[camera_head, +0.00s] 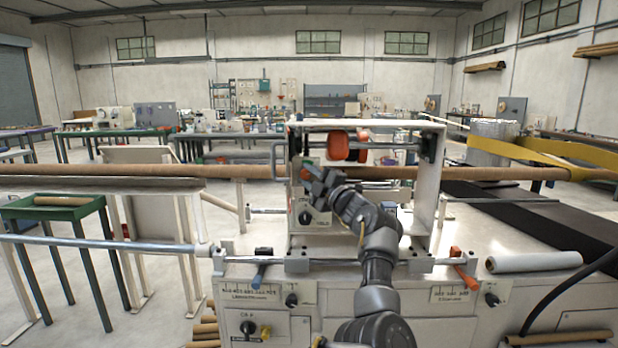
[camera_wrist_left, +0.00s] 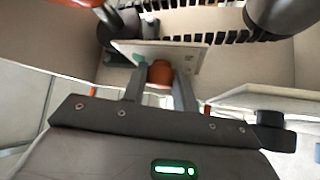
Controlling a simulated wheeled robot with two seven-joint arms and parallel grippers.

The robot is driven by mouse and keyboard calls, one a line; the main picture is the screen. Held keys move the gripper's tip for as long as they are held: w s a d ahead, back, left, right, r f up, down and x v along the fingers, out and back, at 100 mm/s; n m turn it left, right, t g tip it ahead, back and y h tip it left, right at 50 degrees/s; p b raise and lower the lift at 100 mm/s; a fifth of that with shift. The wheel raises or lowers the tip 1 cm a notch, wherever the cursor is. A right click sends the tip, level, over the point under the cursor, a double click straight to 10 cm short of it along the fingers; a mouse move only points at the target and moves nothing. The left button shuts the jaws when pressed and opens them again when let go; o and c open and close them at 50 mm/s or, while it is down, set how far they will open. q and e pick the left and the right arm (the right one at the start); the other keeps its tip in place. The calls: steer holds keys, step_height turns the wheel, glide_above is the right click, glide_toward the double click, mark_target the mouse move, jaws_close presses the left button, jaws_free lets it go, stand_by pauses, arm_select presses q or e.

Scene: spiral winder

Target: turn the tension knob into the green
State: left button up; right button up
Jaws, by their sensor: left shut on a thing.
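The tension knob (camera_wrist_left: 159,74) is orange-brown and round, and sits in front of a pale plate (camera_wrist_left: 188,56) in the left wrist view. A small green patch (camera_wrist_left: 140,60) shows on that plate, left of the knob. My left gripper (camera_wrist_left: 158,82) has one finger on each side of the knob and is shut on it. In the head view my left gripper (camera_head: 316,178) reaches the left upright of the winder (camera_head: 298,228) and covers most of the knob. I cannot tell where the knob points. My right gripper is not in view.
A long brown tube (camera_head: 130,171) runs across the winder behind my gripper. Orange rollers (camera_head: 338,145) sit above it. A steel rod (camera_head: 335,263) with clamps runs along the front. A white roll (camera_head: 534,261) lies on the right.

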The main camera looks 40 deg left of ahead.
arm_select(q)
steer(key=shift+d+r+n+g+h, duration=0.15)
steer(key=shift+n+g+h, duration=0.35)
steer(key=shift+n+h, duration=0.45)
steer(key=n+h+p, duration=0.2)
steer(key=shift+r+n, duration=0.25)
steer(key=shift+n, duration=0.1)
steer(key=n+h+p, duration=0.2)
steer(key=h, duration=0.1)
steer(key=shift+r, duration=0.1)
steer(key=shift+n+h+p, duration=0.25)
steer(key=shift+n+p, duration=0.05)
steer(key=shift+p, duration=0.05)
steer(key=shift+n+t+h+p, duration=0.3)
steer(key=shift+n+t+h, duration=0.1)
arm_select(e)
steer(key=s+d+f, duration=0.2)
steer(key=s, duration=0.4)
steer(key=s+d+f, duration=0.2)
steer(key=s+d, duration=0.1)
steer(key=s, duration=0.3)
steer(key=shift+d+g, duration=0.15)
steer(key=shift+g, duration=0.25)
arm_select(q)
steer(key=o, duration=1)
steer(key=shift+c, duration=0.2)
